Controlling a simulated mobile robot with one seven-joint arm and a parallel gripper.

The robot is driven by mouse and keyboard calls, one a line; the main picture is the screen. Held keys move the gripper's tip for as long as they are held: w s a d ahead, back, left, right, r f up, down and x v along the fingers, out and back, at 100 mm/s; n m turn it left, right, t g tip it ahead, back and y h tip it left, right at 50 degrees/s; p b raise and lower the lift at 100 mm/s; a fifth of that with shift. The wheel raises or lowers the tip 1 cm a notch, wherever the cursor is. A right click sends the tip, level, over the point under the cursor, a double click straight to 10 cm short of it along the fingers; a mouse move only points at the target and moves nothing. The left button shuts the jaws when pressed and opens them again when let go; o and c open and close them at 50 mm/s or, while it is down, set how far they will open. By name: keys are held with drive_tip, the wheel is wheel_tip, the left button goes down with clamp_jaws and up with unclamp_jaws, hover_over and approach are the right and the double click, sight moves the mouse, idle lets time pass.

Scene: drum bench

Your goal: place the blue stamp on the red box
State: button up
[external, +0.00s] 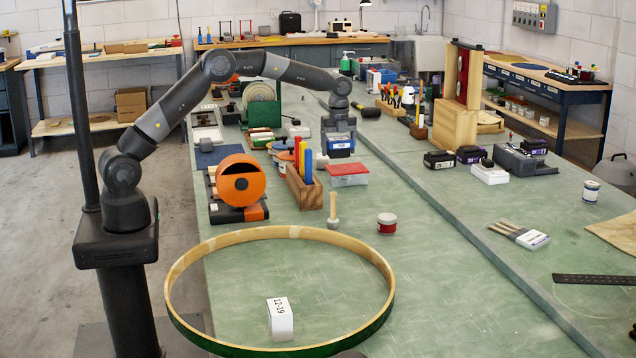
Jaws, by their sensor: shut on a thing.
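My gripper (339,133) points down over the far half of the green bench. It is shut on the blue stamp (341,145), a small blue block with a pale label on its front. The red box (348,169), a clear container with a red lid, sits on the bench. In the picture it lies just below the stamp, with a small gap between them. I cannot tell from this one view whether the stamp is straight above the lid or behind it. The lid's visible top looks bare. The fingertips are partly hidden by the gripper body and the stamp.
Left of the box, a wooden rack (304,188) holds upright coloured pieces. An orange tape dispenser (240,182) is further left. A wooden mallet (333,212) and a red tin (387,223) stand in front. A large hoop (173,276) lies nearest.

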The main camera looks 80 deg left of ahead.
sight(339, 157)
drive_tip(key=shift+f, duration=2)
drive_tip(key=shift+f, duration=0.1)
drive_tip(key=o, duration=1.1)
